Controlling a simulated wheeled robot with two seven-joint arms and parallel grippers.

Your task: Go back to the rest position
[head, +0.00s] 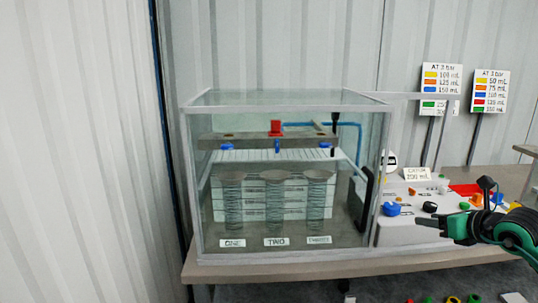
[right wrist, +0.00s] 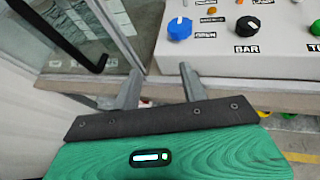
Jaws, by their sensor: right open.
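My right gripper (head: 451,229) comes in from the right in the head view, in front of the white control panel (head: 410,230) at the right end of the table. In the right wrist view its two grey fingers (right wrist: 160,90) stand apart with nothing between them. They point toward the table's front edge, below the panel's blue knob (right wrist: 179,28) and black knob (right wrist: 248,26). The blue knob also shows in the head view (head: 391,209), left of the gripper. My left gripper is not in view.
A glass case (head: 290,98) with labelled columns ONE, TWO and THREE stands on the table (head: 290,268). Its black handle (head: 367,198) is on the right side. Two signs (head: 442,78) (head: 490,90) stand behind the panel. Coloured items (head: 452,300) lie below the table.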

